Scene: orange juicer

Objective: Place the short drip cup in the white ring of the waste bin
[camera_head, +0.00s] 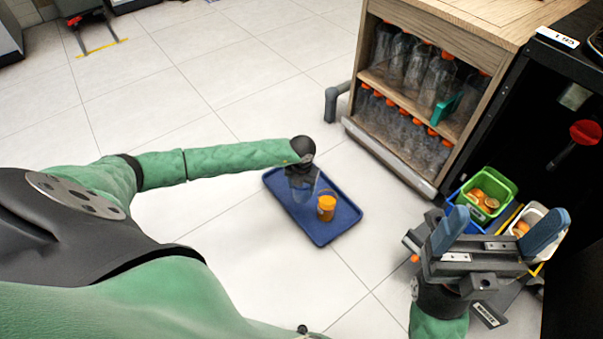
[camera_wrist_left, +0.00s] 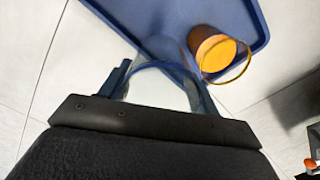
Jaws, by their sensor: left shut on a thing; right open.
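My left gripper (camera_head: 301,186) is above the blue tray, shut on a clear see-through cup (camera_wrist_left: 162,68). The cup's curved rim shows between the fingers in the left wrist view; whether it is the short drip cup I cannot tell for sure. A cup of orange juice (camera_head: 326,207) stands on the tray beside it and also shows in the left wrist view (camera_wrist_left: 222,55). My right gripper (camera_head: 497,236) is open and empty at the lower right, in front of the bins. A white bin (camera_head: 535,211) holds orange pieces; no separate white ring is clearly visible.
The blue tray (camera_head: 338,232) lies on the tiled floor. A green bin (camera_head: 508,188) with orange halves stands at the right. A wooden shelf (camera_head: 374,83) of clear bottles stands behind, beside a black cabinet (camera_head: 545,120). The floor left of the tray is clear.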

